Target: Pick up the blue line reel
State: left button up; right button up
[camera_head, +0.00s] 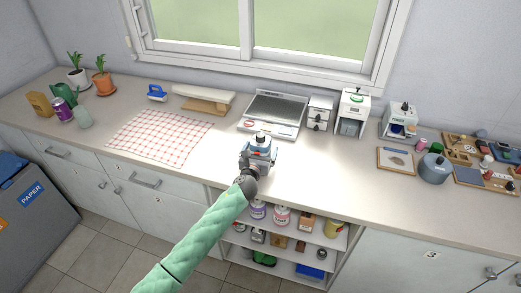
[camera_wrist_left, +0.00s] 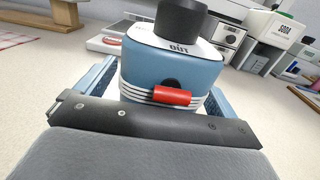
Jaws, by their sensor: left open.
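A blue reel-like body (camera_wrist_left: 165,68) with a white top plate, a black knob and a red cylinder on its near side fills the middle of the left wrist view. It looks like the blue line reel, and in the head view it stands upright on the counter (camera_head: 261,145). My left gripper (camera_head: 256,160) is right at it, with its blue-grey jaws open on either side of the body. Whether the jaws touch it cannot be told. The reel's lower part is hidden behind the gripper's dark front edge. My right gripper is not in view.
A flat grey-topped scale (camera_head: 274,112) and small white drawers (camera_head: 318,113) stand behind the reel. A red checked cloth (camera_head: 160,136) lies to the left. A grey-blue pot (camera_head: 434,168) and boards are at the right. The counter (camera_head: 325,180) right of the gripper is clear.

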pick_arm(q)
jog(key=c, duration=1.3)
jog(key=shift+o, duration=0.2)
jog(key=shift+r, duration=0.15)
